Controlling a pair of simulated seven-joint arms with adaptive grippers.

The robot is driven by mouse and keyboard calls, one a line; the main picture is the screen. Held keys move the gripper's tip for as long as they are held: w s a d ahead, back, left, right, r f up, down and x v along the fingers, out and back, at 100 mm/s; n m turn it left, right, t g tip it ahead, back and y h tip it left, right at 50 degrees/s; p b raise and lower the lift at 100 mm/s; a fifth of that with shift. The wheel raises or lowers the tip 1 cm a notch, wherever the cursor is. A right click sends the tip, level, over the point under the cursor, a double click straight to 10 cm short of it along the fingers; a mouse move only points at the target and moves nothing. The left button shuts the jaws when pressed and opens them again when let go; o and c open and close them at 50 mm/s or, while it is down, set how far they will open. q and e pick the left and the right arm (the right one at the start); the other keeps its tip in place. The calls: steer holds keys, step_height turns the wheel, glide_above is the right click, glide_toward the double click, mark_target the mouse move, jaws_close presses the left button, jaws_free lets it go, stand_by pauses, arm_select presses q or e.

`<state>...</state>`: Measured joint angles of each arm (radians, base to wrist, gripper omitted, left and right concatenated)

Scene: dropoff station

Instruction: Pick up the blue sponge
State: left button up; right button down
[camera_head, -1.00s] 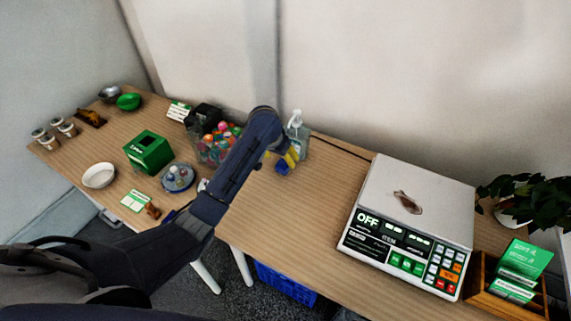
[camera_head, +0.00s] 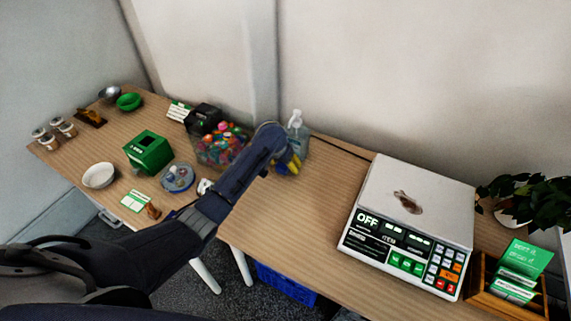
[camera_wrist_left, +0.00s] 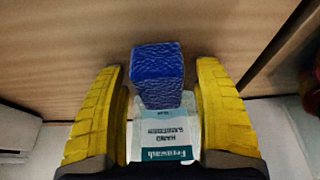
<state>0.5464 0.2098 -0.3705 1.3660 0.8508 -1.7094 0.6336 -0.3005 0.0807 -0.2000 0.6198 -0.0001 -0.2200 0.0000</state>
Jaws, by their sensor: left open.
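The blue sponge (camera_wrist_left: 158,73) is a small textured block on the wooden table. In the left wrist view it lies between the two yellow fingers of my left gripper (camera_wrist_left: 162,68), with a gap on each side. The gripper is open and not closed on it. In the head view my left gripper (camera_head: 289,164) is low at the table's back edge, and the arm and fingers largely hide the sponge (camera_head: 281,169). My right gripper is in neither view.
A hand sanitizer bottle (camera_head: 297,133) stands right beside the left gripper and also shows in the wrist view (camera_wrist_left: 165,135). A bin of colourful items (camera_head: 215,150) is to the left. A scale (camera_head: 425,185) stands to the right, with bare table between.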

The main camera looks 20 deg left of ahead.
arm_select(q)
steer(key=shift+c, duration=0.6)
steer(key=c, duration=0.8)
steer(key=shift+r, duration=0.15)
steer(key=shift+s+r, duration=0.15)
step_height(320, 180, up, 6)
steer(key=shift+r, duration=0.2)
steer(key=s+a, duration=0.1)
steer(key=s, duration=0.5)
steer(key=s+a, duration=0.1)
steer(key=s, duration=0.6)
steer(key=s+a, duration=0.2)
steer(key=s, duration=0.4)
steer(key=shift+s, duration=0.15)
